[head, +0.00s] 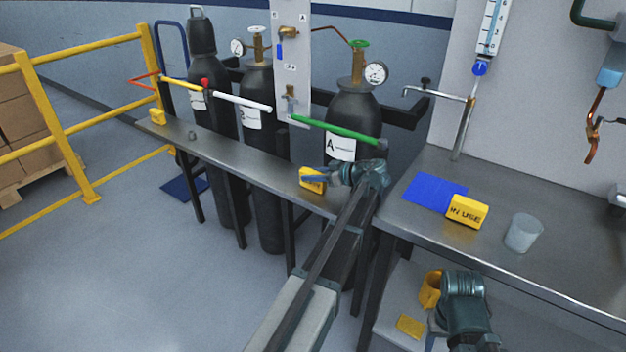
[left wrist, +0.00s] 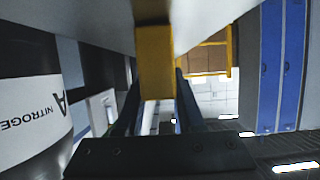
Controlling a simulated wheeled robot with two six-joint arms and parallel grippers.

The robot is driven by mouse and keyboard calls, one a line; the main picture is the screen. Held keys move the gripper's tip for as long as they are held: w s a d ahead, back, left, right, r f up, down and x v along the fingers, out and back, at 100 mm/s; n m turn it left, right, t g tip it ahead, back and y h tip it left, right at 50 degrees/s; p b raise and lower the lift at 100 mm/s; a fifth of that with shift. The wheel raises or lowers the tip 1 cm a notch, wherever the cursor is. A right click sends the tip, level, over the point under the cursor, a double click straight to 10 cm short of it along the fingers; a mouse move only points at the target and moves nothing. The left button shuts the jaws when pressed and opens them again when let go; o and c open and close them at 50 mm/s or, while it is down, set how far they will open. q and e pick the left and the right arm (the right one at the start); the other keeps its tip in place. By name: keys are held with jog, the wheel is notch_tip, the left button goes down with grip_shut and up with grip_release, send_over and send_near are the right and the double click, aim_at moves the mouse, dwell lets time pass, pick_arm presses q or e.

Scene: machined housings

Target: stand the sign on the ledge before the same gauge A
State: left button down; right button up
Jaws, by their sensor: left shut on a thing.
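My left gripper (head: 328,178) is shut on a yellow sign (head: 312,181) at the ledge (head: 235,158), in front and slightly left of the black cylinder marked A (head: 350,112). Gauge A (head: 376,73) is the round white dial on that cylinder's valve. In the left wrist view the sign (left wrist: 154,62) is between the fingers, close against the grey ledge surface; I cannot tell whether it bears on it. The cylinder's label (left wrist: 30,118) shows upside down at left. My right gripper (head: 462,287) hangs low beside the bench; its fingers are not clear.
A green bar (head: 335,131) crosses before cylinder A. The ledge's middle is clear.

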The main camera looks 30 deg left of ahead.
pick_arm(q)
jog(key=shift+f, duration=0.15)
jog(key=c, duration=0.5)
grip_release()
jog(key=shift+d+r, duration=0.1)
jog(key=shift+r, duration=0.3)
jog(key=p+v, duration=0.3)
jog(key=v, duration=0.4)
jog(key=shift+d, duration=0.1)
jog(key=shift+s+f, duration=0.1)
jog(key=shift+s, duration=0.05)
